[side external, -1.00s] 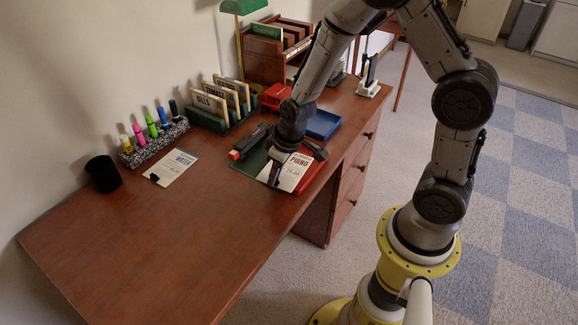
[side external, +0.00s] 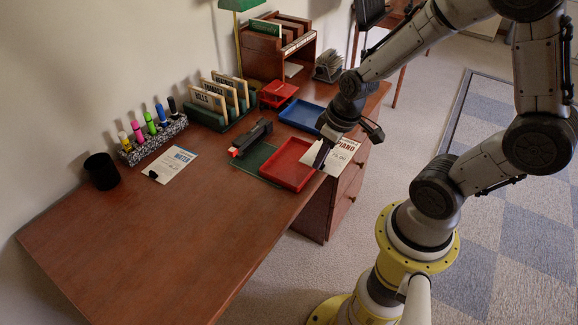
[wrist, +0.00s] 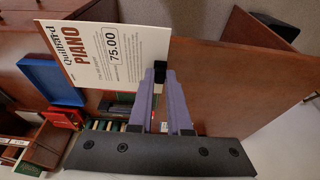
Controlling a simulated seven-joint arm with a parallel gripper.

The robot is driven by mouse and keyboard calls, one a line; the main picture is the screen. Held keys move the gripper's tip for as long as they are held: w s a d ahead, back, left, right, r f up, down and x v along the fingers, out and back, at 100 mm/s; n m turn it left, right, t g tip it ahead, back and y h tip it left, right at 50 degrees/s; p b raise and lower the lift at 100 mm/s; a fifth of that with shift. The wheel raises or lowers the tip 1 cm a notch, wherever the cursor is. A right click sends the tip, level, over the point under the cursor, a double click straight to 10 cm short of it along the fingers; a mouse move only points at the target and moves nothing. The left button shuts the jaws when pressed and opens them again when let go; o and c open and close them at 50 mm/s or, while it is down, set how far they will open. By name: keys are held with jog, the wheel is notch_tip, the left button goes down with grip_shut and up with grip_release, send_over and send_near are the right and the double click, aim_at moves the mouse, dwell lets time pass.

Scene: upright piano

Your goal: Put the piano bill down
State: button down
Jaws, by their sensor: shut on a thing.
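The piano bill (side external: 342,157) is a white sheet headed "PIANO" in red. My gripper (side external: 323,156) is shut on one edge of it and holds it at the desk's right edge, just right of the red tray (side external: 289,164). The sheet appears raised and tilted, with part of it out past the edge. In the wrist view, the bill (wrist: 94,52) shows "75.00" and stands left of my purple fingers (wrist: 161,72), its edge between their tips. The blue tray (side external: 299,115) lies behind the red one.
A dark stapler-like tool (side external: 251,137) and a green mat (side external: 254,157) lie left of the red tray. A water bill (side external: 171,164), marker holder (side external: 152,137), bills sorter (side external: 218,105) and black cup (side external: 102,171) stand farther left. The front of the desk (side external: 160,245) is clear.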

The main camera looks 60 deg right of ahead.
jog(key=w+f, duration=0.3)
jog(key=w, duration=0.1)
jog(key=w+d+f, duration=0.1)
jog(key=w+f, duration=0.2)
jog(key=w, duration=0.1)
jog(key=w+d+f, duration=0.1)
jog(key=w+f, duration=0.2)
jog(key=w, duration=0.1)
jog(key=shift+d+f, duration=0.1)
jog(key=shift+s+x, duration=0.15)
jog(key=shift+x, duration=0.65)
jog(key=shift+s+x, duration=0.15)
jog(key=shift+x, duration=0.65)
jog(key=shift+f, duration=0.2)
jog(key=c, duration=0.9)
grip_release()
jog(key=shift+o, duration=0.2)
jog(key=shift+r, duration=0.15)
